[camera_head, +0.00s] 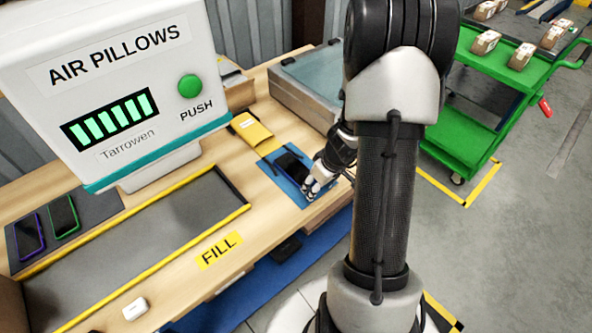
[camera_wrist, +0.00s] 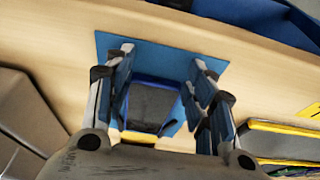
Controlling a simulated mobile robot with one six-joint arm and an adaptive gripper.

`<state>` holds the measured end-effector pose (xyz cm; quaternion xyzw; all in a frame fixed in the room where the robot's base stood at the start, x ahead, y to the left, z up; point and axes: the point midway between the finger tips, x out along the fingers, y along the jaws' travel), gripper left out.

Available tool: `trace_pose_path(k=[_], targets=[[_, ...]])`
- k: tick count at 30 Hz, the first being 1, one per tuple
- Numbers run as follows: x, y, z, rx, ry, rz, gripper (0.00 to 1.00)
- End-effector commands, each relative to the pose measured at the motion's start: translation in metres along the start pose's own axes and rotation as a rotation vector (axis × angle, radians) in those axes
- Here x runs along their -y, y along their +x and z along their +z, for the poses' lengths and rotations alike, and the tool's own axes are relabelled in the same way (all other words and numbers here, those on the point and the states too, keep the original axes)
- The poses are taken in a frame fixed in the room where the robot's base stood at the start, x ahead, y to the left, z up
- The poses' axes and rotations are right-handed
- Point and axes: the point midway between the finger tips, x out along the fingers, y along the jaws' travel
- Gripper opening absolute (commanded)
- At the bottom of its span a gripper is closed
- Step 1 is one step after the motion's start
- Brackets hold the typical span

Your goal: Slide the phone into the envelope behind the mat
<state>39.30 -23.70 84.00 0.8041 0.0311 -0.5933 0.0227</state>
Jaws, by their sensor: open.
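The dark phone with blue edges (camera_head: 291,166) lies on the blue mat (camera_head: 302,198). In the wrist view the phone (camera_wrist: 152,104) shows between my fingers, over the mat (camera_wrist: 160,48). My gripper (camera_head: 310,187) is open, at the phone's near right side in the head view. In the wrist view its fingers (camera_wrist: 160,85) stand to either side of the phone, and I cannot tell whether they touch it. The yellow envelope (camera_head: 250,130) lies behind the mat. My gripper's palm hides part of the wrist view, and the envelope's mouth is not clear.
The air pillow machine (camera_head: 115,70) rises at the left. A yellow-rimmed grey tray (camera_head: 150,235) lies before it. Two other phones, purple-edged (camera_head: 28,236) and green-edged (camera_head: 64,214), lie far left. A grey box (camera_head: 305,88) stands beyond the mat.

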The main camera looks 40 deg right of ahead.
Motion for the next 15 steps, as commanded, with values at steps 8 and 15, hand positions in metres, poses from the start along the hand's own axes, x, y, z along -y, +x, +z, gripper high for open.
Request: trace_pose_path(k=[8, 15], targets=[[0.000, 0.004, -0.017, 0.000, -0.002, 0.000, 0.50], [0.000, 0.009, -0.031, 0.000, -0.003, 0.000, 0.50]])
